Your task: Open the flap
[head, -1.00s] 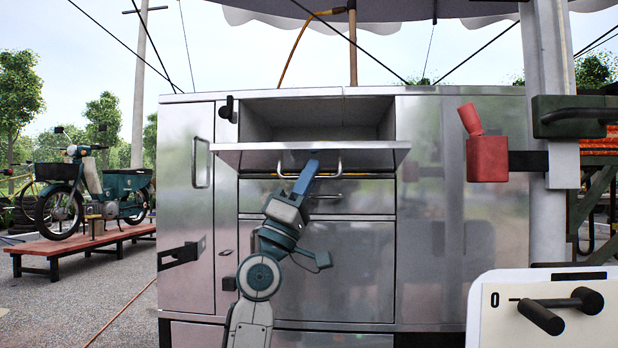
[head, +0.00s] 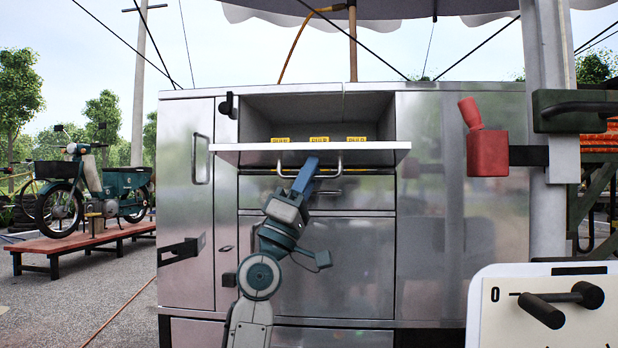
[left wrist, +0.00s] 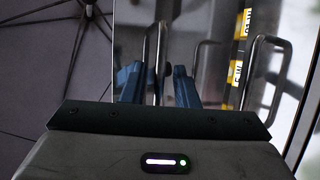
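The flap (head: 235,153) is a metal panel across the upper opening of the steel cabinet. It stands out almost level, front edge toward me, and the compartment (head: 290,108) behind it is open to view. A bar handle (head: 341,168) hangs below the flap's front edge. My left gripper (head: 309,168) is at this handle, its blue fingers just under the flap. In the left wrist view, the two blue fingers (left wrist: 158,85) are apart, with the handle bar (left wrist: 153,48) between them. Contact is unclear. My right gripper is not in view.
Yellow labels (head: 319,139) show behind the flap's edge. A drawer (head: 375,195) lies below. A moped (head: 100,185) stands on a bench at left.

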